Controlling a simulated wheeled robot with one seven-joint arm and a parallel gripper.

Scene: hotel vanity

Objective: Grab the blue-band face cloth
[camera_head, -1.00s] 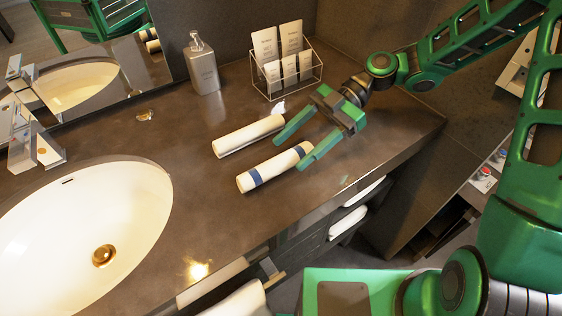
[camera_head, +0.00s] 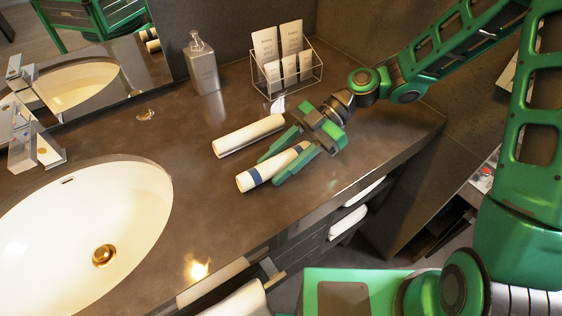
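The blue-band face cloth (camera_head: 257,175) is a rolled white cloth with a dark blue band near its left end. It lies on the dark vanity counter (camera_head: 215,205). My gripper (camera_head: 271,168) is low over its right part, with one green finger on its far side and the other on its near side. The fingers are spread with the roll between them; the cloth still lies on the counter. The gripper body hides the roll's right end. A second rolled white cloth (camera_head: 247,136) lies just behind it, close to the far finger.
A soap dispenser (camera_head: 202,66) and a wire rack (camera_head: 287,75) with packets stand at the back. The sink basin (camera_head: 110,215) is at left beside the faucet (camera_head: 35,145). Counter room is free at the front and right.

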